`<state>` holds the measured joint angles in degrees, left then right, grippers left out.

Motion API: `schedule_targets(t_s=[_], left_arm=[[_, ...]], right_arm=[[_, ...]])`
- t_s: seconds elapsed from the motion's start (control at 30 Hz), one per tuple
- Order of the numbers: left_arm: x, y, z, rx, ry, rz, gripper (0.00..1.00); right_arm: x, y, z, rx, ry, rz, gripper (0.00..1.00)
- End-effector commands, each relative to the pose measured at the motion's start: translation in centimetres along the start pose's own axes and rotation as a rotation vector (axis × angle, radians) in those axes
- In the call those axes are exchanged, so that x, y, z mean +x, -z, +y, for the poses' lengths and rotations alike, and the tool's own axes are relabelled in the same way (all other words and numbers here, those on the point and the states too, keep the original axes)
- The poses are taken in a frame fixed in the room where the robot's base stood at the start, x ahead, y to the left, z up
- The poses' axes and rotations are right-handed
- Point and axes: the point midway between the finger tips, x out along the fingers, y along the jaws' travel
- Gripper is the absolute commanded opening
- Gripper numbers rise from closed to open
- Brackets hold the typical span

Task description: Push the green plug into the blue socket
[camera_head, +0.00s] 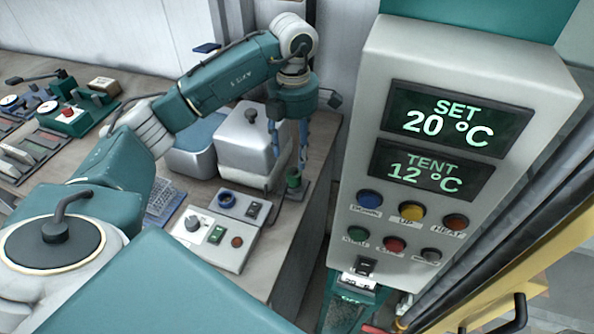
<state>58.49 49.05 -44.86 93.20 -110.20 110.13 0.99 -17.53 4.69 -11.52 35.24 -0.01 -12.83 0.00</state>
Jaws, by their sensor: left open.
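The green plug (293,180) stands upright near the right edge of the bench, beside a grey box. The blue socket (227,198) is a blue ring on a small grey panel to the left of the plug, nearer to me. My left gripper (290,153) points down with its fingers apart, just above the green plug. Whether the fingers touch the plug cannot be told. My right gripper is not in view.
A grey lidded box (250,150) stands just left of my left gripper. A control panel (213,238) lies at the front of the bench (312,200). A tall display cabinet (395,60) stands to the right. Several devices crowd the left.

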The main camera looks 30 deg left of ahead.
Motion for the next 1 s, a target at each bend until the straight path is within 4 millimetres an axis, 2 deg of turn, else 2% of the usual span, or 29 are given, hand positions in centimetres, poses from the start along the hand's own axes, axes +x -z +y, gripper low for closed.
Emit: schedule_targets(t_s=[0.13, 0.37, 0.7, 0.97, 1.0], left_arm=[[2.3, 0.1, -0.1, -0.001, 0.003, 0.005, 0.54], [4.2, 0.1, 0.0, 0.000, 0.002, 0.002, 0.54], [8.7, 0.1, -0.1, 0.001, 0.002, 0.003, 0.54], [9.1, 0.1, 0.0, 0.001, 0.000, 0.000, 0.54], [9.1, 0.1, 0.0, 0.001, 0.000, 0.000, 0.50]], right_arm=[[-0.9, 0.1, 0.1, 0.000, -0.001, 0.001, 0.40], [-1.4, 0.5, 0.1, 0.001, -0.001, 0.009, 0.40], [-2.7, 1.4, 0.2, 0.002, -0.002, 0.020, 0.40], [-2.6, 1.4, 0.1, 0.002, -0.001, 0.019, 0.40], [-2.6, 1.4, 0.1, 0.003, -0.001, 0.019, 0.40]])
